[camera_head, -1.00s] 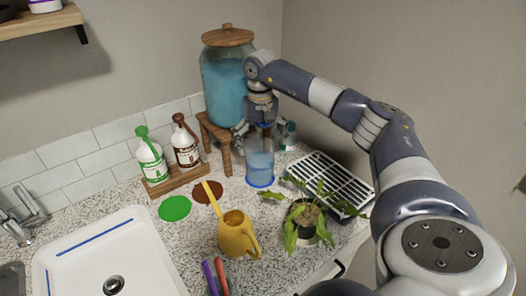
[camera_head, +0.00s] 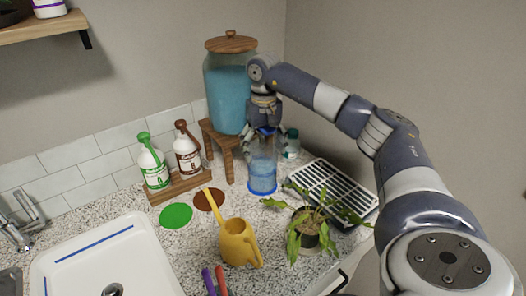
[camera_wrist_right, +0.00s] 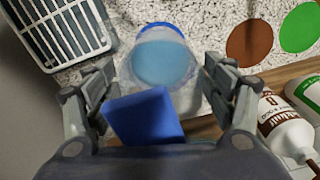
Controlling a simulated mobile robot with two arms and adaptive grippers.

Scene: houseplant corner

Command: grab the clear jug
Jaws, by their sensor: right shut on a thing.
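The clear jug (camera_head: 262,172) holds pale blue liquid and stands upright on a blue round spot (camera_head: 263,192) on the counter. My right gripper (camera_head: 264,141) comes down over its upper part and is shut on it. In the right wrist view, the jug (camera_wrist_right: 160,62) lies between the two fingers (camera_wrist_right: 158,82). A blue piece (camera_wrist_right: 144,116) shows near the palm; I cannot tell whether it belongs to the jug. Most of the jug's top is hidden by the gripper. My left gripper is not in view.
A large blue-filled dispenser (camera_head: 228,95) on a wooden stand (camera_head: 222,142) is close behind on the left. A grey rack (camera_head: 335,188) and potted plant (camera_head: 308,222) stand right and in front. A yellow watering can (camera_head: 238,243) stands nearer, beside the white sink (camera_head: 105,245).

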